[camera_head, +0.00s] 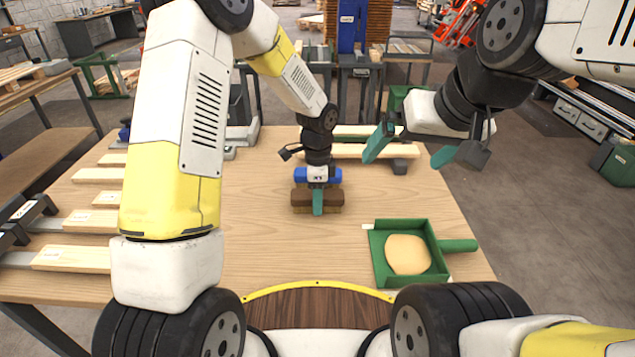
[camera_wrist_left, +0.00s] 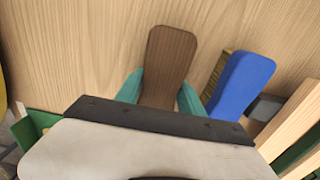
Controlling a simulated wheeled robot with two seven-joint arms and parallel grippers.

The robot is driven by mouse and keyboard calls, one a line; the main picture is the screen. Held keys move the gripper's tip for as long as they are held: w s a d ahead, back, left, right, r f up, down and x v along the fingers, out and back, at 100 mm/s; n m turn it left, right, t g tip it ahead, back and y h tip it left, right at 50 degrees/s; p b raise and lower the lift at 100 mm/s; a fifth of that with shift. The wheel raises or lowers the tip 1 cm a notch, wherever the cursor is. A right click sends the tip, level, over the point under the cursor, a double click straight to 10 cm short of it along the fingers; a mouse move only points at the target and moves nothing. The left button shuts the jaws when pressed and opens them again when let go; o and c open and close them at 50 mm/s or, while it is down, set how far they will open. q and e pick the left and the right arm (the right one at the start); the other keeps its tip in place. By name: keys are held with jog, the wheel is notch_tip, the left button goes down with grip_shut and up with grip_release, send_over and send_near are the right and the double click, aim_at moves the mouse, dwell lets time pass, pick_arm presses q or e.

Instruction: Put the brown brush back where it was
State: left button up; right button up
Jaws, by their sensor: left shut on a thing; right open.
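The brown brush (camera_head: 300,198) is on or just above the middle of the wooden table; I cannot tell if it touches. My left gripper (camera_head: 318,200) reaches down over it and is shut on it. In the left wrist view the brown brush (camera_wrist_left: 168,60) lies between the two teal fingers (camera_wrist_left: 160,98). A blue brush (camera_head: 334,176) is right behind it, and shows beside it in the left wrist view (camera_wrist_left: 243,82). My right gripper (camera_head: 412,150) is open and empty, raised above the table's far right part.
A green dustpan (camera_head: 377,258) with a tan pile (camera_head: 407,254) lies at the front right of the table (camera_head: 260,235). Wooden slats (camera_head: 95,220) lie along the left side, others (camera_head: 350,150) at the back. The table between the left slats and the brush is clear.

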pick_arm(q)
jog(key=shift+f, duration=0.15)
jog(key=o, duration=1.5)
jog(key=shift+c, duration=0.2)
notch_tip(320, 180, up, 13)
jog(key=s+a+r+n+t, duration=0.3)
jog(key=s+a+r+n, duration=0.55)
jog(key=r, duration=0.25)
jog(key=s+a+r+n+t+h, duration=0.1)
jog(key=s+a+r+n, duration=0.1)
jog(key=s+n, duration=0.2)
jog(key=s+a+r+n+t+h, duration=0.1)
jog(key=s+a+r+n+t, duration=0.1)
jog(key=s+n, duration=0.3)
jog(key=shift+s+a, duration=0.85)
jog(key=shift+s, duration=1)
